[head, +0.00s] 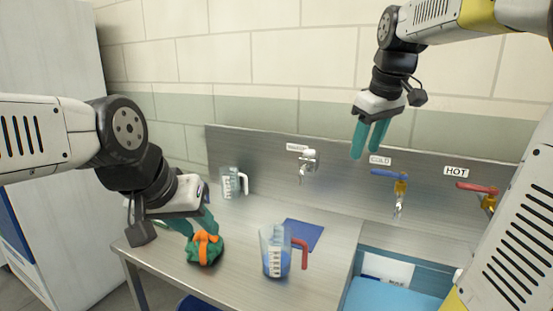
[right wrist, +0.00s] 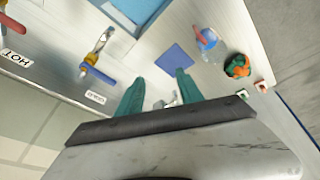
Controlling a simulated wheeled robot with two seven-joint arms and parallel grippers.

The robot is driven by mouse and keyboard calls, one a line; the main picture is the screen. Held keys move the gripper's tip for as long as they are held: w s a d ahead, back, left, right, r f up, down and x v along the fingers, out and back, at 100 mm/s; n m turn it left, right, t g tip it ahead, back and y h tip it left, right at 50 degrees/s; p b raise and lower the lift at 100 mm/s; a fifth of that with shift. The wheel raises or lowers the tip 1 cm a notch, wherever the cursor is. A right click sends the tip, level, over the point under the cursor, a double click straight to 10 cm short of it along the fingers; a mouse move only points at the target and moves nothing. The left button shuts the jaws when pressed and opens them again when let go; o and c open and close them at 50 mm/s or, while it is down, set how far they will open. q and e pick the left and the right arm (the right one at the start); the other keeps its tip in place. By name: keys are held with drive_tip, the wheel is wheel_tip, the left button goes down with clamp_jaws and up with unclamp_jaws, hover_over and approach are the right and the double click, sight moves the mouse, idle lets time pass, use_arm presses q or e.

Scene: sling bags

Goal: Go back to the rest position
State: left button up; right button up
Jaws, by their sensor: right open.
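My left gripper (head: 193,228) is low over the table at the left, just above and behind a green and orange bundle (head: 205,249). Its teal fingers look spread apart; whether they touch the bundle I cannot tell. The bundle lies on the steel table and also shows in the right wrist view (right wrist: 238,66). My right gripper (head: 365,150) is raised in front of the wall, above the steel backsplash and the cold tap. Its teal fingers are open and empty, as the right wrist view (right wrist: 160,78) also shows.
A measuring jug (head: 275,252) with blue contents and a red handle stands near a blue mat (head: 302,234). A clear jug (head: 231,182) stands at the back left. A blue basin (head: 392,295) is at right.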

drive_tip(key=s+a+f+m+t, duration=0.1)
drive_tip(key=s+a+f+m, duration=0.1)
drive_tip(key=s+f, duration=0.3)
drive_tip(key=s+a+f+m+t+y, duration=0.1)
drive_tip(key=s+a+f+m, duration=0.2)
drive_tip(key=s, duration=0.8)
wheel_tip(320, 180, down, 2)
drive_tip(key=shift+a+f+m, duration=0.1)
drive_tip(key=shift+a+m, duration=0.2)
drive_tip(key=shift+a, duration=0.25)
drive_tip(key=shift+s+d, duration=0.1)
drive_tip(key=shift+d, duration=0.05)
idle(0.5)
